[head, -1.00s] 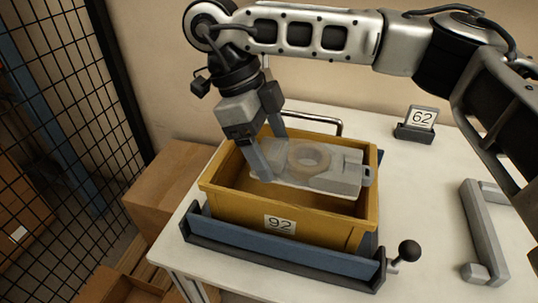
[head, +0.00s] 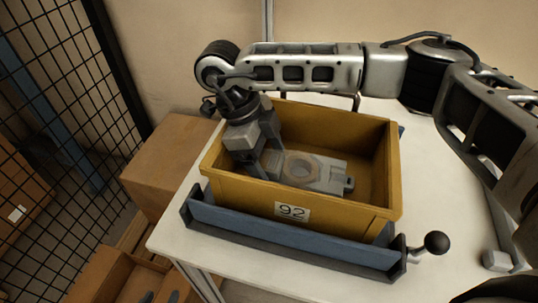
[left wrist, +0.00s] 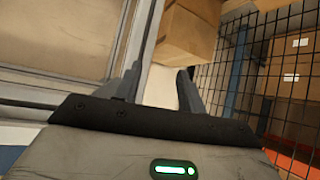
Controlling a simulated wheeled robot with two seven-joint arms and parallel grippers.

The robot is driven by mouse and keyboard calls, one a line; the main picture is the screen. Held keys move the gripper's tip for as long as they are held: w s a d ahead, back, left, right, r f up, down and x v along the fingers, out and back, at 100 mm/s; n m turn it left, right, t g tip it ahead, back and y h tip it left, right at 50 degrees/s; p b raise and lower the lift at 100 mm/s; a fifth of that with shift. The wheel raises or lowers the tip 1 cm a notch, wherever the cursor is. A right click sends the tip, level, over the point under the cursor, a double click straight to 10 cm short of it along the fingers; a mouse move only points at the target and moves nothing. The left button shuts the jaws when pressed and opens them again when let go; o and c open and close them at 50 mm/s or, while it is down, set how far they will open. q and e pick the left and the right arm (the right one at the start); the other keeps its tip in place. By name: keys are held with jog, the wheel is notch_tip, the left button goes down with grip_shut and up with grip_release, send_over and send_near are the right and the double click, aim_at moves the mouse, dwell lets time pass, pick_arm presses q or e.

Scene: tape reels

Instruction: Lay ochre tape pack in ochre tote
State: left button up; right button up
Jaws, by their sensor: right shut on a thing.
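The ochre tote (head: 245,196) stands on the white table, with a "92" label on its front wall. The tape pack (head: 325,171), a pale grey clear case with a dull brownish ring, is inside the tote, below its rim. My right gripper (head: 267,166) reaches down inside the tote's left part and is shut on the pack's left end. The pack looks about level; I cannot tell whether it touches the tote floor. My left gripper (left wrist: 160,82) shows only in the left wrist view, with its fingers apart and nothing between them.
A blue rail (head: 290,241) with a black-knobbed lever (head: 433,243) runs along the tote's front. A cardboard box (head: 168,165) stands left of the table, beside a black mesh fence (head: 62,120). A grey handle-like piece (head: 496,259) lies at the right.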

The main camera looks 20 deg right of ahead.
jog(key=shift+f, duration=0.2)
jog(key=o, duration=1.1)
jog(key=shift+r, duration=0.1)
jog(key=b+v, duration=0.1)
jog(key=v, duration=1.1)
jog(key=shift+s, duration=0.1)
